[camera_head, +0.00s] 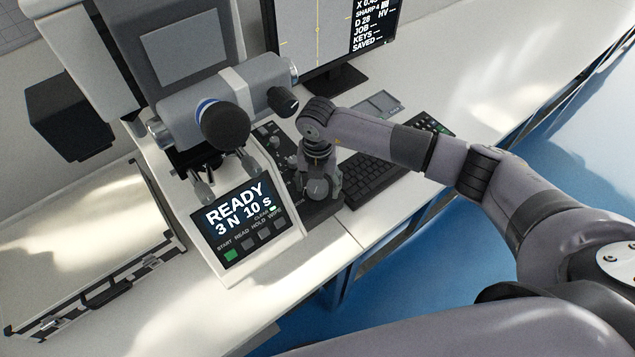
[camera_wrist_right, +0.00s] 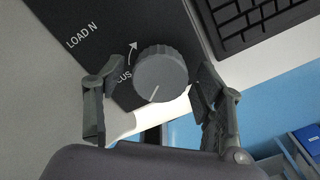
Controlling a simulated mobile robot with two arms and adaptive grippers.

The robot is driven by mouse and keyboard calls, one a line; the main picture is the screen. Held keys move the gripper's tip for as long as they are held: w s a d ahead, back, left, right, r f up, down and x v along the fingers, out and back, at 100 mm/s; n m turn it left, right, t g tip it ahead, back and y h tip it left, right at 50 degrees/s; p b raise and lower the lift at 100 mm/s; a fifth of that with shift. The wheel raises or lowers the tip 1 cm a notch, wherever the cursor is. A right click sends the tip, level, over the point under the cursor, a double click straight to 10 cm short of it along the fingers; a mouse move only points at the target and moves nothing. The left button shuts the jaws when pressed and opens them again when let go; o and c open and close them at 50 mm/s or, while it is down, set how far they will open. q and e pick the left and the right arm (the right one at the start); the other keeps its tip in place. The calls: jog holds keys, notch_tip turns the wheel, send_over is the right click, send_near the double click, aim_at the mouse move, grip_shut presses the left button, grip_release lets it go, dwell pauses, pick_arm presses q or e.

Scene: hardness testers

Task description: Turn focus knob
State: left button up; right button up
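The focus knob (camera_wrist_right: 160,76) is a dark grey, ribbed round knob with a light pointer line. In the right wrist view it stands on a dark panel (camera_wrist_right: 128,30), beside a partly covered label ending "CUS" and a curved arrow. My right gripper (camera_wrist_right: 159,82) is open, with one finger on each side of the knob. A gap shows on the left; the right finger is close to the knob, and I cannot tell if it touches. In the head view my right gripper (camera_head: 320,188) points down over the panel and hides the knob. My left gripper is not in view.
The hardness tester (camera_head: 190,45) stands left of my gripper, with a screen reading READY (camera_head: 236,205) and protruding black cylinders (camera_head: 226,126). A keyboard (camera_head: 375,180) lies close on the right, with a monitor (camera_head: 335,40) behind.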

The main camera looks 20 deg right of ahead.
jog(key=c, duration=1.1)
jog(key=shift+o, duration=0.2)
jog(key=shift+f+n+b, duration=0.1)
jog(key=shift+n+b, duration=0.6)
jog(key=shift+b, duration=0.2)
jog(key=n+b, duration=0.7)
jog(key=shift+w+f, duration=0.1)
jog(key=shift+r+n+b, duration=0.2)
jog(key=shift+n+b, duration=1.8)
jog(key=shift+n, duration=0.1)
jog(key=o, duration=1.2)
jog(key=shift+c, duration=0.2)
